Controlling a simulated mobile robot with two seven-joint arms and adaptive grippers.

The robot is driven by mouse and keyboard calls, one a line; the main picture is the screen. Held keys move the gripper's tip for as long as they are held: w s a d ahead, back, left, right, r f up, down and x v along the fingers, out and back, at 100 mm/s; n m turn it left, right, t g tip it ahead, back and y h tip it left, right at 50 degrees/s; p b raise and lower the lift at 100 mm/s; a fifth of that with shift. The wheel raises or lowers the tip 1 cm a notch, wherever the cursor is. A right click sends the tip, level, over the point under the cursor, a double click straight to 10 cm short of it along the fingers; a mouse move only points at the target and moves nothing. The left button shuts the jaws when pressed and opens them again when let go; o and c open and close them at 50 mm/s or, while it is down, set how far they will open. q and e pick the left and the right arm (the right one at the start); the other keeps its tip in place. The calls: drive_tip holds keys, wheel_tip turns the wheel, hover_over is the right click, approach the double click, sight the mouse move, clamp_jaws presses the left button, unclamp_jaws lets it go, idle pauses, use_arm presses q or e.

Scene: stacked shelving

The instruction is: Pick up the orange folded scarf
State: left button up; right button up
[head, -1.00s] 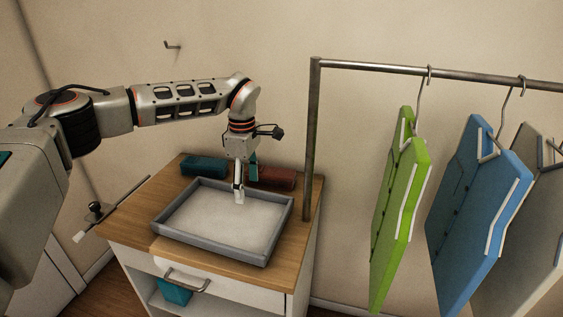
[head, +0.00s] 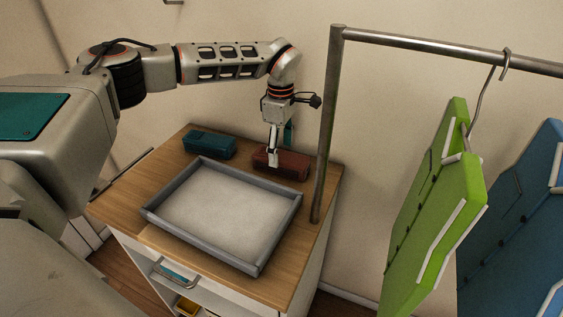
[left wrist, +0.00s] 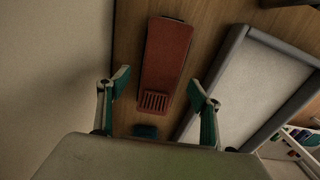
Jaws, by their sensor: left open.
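The orange folded scarf (head: 292,165) looks red-brown and lies flat on the wooden cabinet top, behind the tray. In the left wrist view the scarf (left wrist: 167,55) is a long orange-red strip with a ribbed, fringe-like end. My left gripper (head: 273,163) points down over the scarf and hides part of its left half in the head view. In the left wrist view its teal-padded fingers (left wrist: 159,92) are spread wide, one on each side of the scarf's line. Nothing is between them in their grip. I cannot tell the exact height above the scarf. My right gripper is not in view.
A grey-rimmed tray (head: 205,258) stands close in front of the scarf. A teal folded item (head: 209,144) lies to its left. A metal rack post (head: 328,120) rises just right of it. Green (head: 435,215) and blue (head: 520,215) garments hang further right.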

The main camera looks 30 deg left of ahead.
sight(281, 156)
use_arm(q)
wheel_tip(281, 156, down, 4)
drive_tip(key=shift+f, duration=0.1)
drive_tip(key=c, duration=1.3)
